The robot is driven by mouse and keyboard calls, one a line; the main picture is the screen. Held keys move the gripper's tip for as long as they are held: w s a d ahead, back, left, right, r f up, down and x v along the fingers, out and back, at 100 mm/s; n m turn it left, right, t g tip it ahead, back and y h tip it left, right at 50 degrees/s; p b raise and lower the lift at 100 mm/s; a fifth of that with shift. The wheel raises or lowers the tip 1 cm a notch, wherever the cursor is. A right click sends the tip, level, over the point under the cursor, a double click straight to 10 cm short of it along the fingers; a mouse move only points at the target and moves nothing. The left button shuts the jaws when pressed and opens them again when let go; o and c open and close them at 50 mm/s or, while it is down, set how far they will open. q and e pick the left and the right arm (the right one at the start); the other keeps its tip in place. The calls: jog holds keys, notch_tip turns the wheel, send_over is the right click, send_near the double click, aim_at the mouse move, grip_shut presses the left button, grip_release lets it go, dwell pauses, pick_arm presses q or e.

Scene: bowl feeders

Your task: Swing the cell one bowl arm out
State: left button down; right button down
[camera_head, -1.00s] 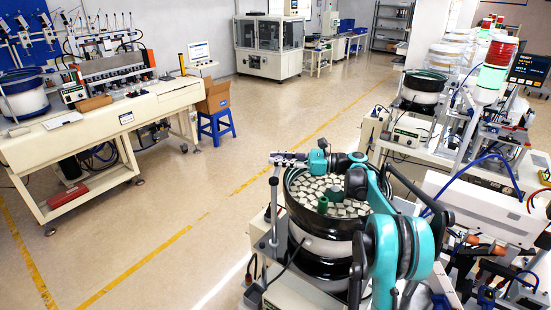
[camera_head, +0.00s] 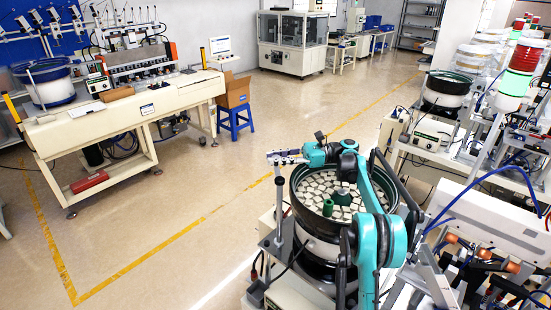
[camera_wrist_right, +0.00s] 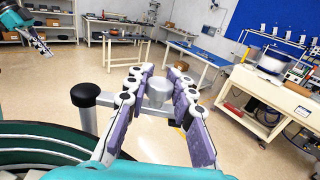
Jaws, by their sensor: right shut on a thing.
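The near bowl feeder has a black bowl (camera_head: 312,218) filled with pale parts, with a grey upright post (camera_head: 281,213) at its left side. My right gripper (camera_head: 284,157) is at the bowl's upper left, near the post top. In the right wrist view, the bowl arm (camera_wrist_right: 128,106) is a grey bar running from a black-capped post (camera_wrist_right: 85,96) to a round grey knob (camera_wrist_right: 159,90). My right gripper (camera_wrist_right: 160,112) has its purple-padded fingers on either side of the bar's knob end. My left gripper (camera_wrist_right: 38,42) shows small at upper left; its jaws are unclear.
The dark green bowl rim (camera_wrist_right: 40,150) lies close below my right gripper. Feeders and a red-and-green signal tower (camera_head: 515,85) crowd the right side. A white workbench (camera_head: 110,125), a blue stool (camera_head: 234,122) and a cardboard box (camera_head: 234,92) stand at left. The floor between is clear.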

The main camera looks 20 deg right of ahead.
jog(key=shift+r, duration=0.1)
jog(key=c, duration=1.3)
grip_release()
jog(key=shift+o, duration=0.2)
jog(key=d, duration=0.5)
jog(key=s+d, duration=0.1)
jog(key=d, duration=0.1)
jog(key=shift+d, duration=0.25)
